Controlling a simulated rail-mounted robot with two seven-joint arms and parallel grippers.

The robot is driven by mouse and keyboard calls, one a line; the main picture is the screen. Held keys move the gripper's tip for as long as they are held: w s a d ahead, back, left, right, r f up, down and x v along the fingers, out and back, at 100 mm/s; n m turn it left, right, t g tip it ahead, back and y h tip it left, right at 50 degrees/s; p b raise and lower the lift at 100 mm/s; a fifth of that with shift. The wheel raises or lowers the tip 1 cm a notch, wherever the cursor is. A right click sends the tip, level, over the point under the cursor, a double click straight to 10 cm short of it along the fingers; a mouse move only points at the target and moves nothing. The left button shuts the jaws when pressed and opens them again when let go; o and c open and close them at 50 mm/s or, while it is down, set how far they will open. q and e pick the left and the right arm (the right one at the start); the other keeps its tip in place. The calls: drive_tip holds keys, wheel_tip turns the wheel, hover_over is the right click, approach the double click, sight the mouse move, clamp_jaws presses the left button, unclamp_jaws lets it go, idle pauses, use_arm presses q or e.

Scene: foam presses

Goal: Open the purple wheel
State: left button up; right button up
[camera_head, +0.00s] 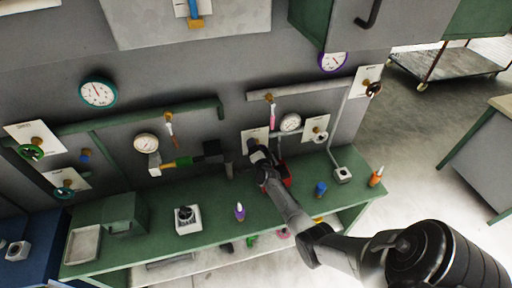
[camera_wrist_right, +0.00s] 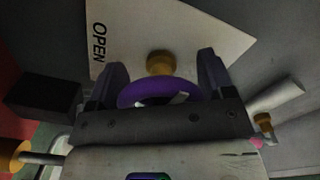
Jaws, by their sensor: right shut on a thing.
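The purple wheel (camera_wrist_right: 136,91) shows in the right wrist view, on a brass stem in front of a white plate (camera_wrist_right: 185,30) marked OPEN. My right gripper (camera_wrist_right: 161,72) has a finger on either side of the wheel and is shut on it. In the head view my right gripper (camera_head: 257,155) is at the wall above the green bench, in front of the white plate (camera_head: 253,135); the wheel is hidden behind it there. The lower part of the wheel is hidden by the gripper body in the wrist view. My left gripper is not in view.
A gauge (camera_head: 290,122) and another wheel plate (camera_head: 315,128) sit just right of my right gripper. A black box-like part (camera_head: 211,148) is close on its left. The green bench (camera_head: 270,208) below carries small objects, including a purple bottle (camera_head: 240,211).

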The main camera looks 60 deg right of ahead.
idle(0.6)
drive_tip(key=o, duration=0.9)
